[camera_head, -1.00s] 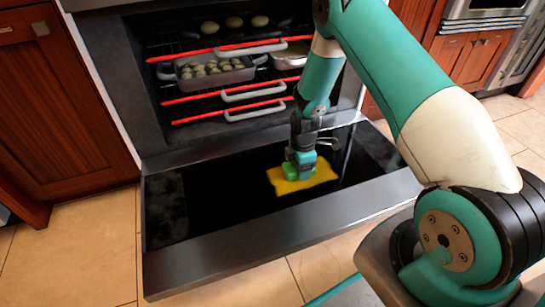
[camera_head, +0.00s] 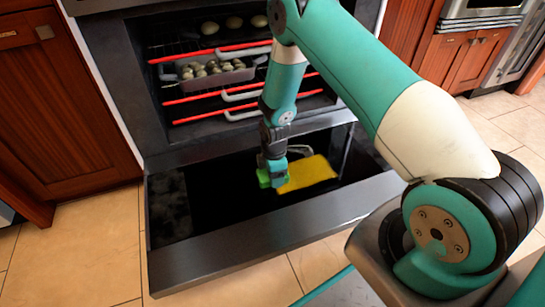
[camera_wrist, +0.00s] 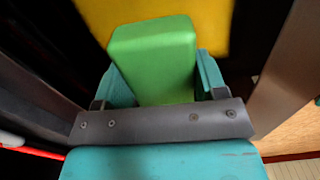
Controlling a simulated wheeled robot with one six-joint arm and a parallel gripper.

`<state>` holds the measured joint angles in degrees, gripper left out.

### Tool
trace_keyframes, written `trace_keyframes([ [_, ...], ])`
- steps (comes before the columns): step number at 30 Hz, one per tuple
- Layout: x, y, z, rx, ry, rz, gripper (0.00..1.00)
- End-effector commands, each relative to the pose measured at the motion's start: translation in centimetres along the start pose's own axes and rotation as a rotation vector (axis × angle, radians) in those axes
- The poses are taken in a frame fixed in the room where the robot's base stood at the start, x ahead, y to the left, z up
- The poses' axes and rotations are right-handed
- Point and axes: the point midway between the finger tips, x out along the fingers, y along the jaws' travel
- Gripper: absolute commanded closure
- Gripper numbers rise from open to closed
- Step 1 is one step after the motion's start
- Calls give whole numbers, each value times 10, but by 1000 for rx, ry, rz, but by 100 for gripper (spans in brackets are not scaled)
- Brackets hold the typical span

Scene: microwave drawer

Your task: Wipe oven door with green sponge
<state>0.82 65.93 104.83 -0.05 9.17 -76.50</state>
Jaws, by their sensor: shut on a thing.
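The oven door (camera_head: 215,262) is folded down flat, with a black glass inner face and a grey metal rim. My gripper (camera_head: 271,172) is low over the middle of the glass, pointing down, and shut on the green sponge (camera_head: 263,178). In the wrist view the sponge (camera_wrist: 155,50) sits between the two teal fingers. A flat yellow patch (camera_head: 312,174) lies on the glass just right of the sponge. It also shows behind the sponge in the wrist view (camera_wrist: 212,22). Whether the sponge's underside touches the glass is hidden.
The open oven holds red-edged racks (camera_head: 208,99) and a tray of round food (camera_head: 232,75) above the door. Wooden cabinets (camera_head: 62,105) stand left, and another cabinet (camera_head: 468,58) is at the back right. The tiled floor (camera_head: 80,260) is clear at the front left.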

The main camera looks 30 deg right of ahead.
Motion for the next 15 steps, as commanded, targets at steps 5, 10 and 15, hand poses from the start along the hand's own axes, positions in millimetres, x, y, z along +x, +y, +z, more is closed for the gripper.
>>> trace_keyframes([
  [5,-29,-1,-3,-2,-1,-1,57],
  [10,-43,-2,-6,-6,-1,-2,57],
  [15,-58,-2,-8,-9,-1,-1,57],
])
